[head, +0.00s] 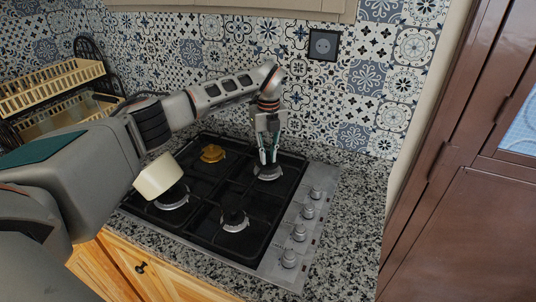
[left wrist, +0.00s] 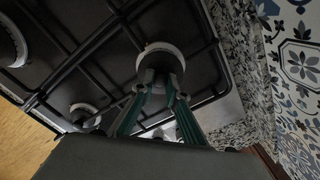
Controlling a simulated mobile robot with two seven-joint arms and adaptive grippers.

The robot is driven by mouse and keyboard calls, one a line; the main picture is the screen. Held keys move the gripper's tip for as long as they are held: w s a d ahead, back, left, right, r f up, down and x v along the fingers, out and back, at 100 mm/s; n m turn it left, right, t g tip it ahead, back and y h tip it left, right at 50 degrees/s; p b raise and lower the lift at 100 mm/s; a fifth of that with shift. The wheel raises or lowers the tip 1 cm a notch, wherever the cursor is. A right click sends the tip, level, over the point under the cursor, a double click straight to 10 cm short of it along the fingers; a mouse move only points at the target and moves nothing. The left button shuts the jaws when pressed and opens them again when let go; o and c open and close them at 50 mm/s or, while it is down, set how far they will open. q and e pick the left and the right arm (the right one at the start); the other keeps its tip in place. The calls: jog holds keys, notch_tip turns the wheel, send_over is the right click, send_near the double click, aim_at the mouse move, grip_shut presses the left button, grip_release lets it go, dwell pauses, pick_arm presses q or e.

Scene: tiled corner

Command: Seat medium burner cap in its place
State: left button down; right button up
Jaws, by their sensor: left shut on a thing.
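My left gripper (head: 267,161) points down at the back right burner (head: 268,175) of the hob. It is shut on a small dark burner cap, which shows between the fingertips in the left wrist view (left wrist: 162,62). A pale burner ring (left wrist: 148,50) shows around the far side of the cap. The fingers hide part of both, so I cannot tell whether the cap is flat in the ring or just above it. My right gripper is in neither view.
The black hob (head: 203,205) has grates, a brass-coloured back left burner (head: 213,153), a front right burner (head: 234,220) and a front left burner (head: 172,198). Several knobs (head: 299,232) line its right side. A tiled wall (head: 330,90) stands close behind. A dish rack (head: 55,88) stands at left.

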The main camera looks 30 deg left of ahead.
pick_arm(q)
jog(key=shift+f, duration=0.85)
dwell(1.4)
jog(key=c, duration=1.9)
grip_release()
jog(key=o, duration=0.4)
jog(key=shift+r, duration=3.5)
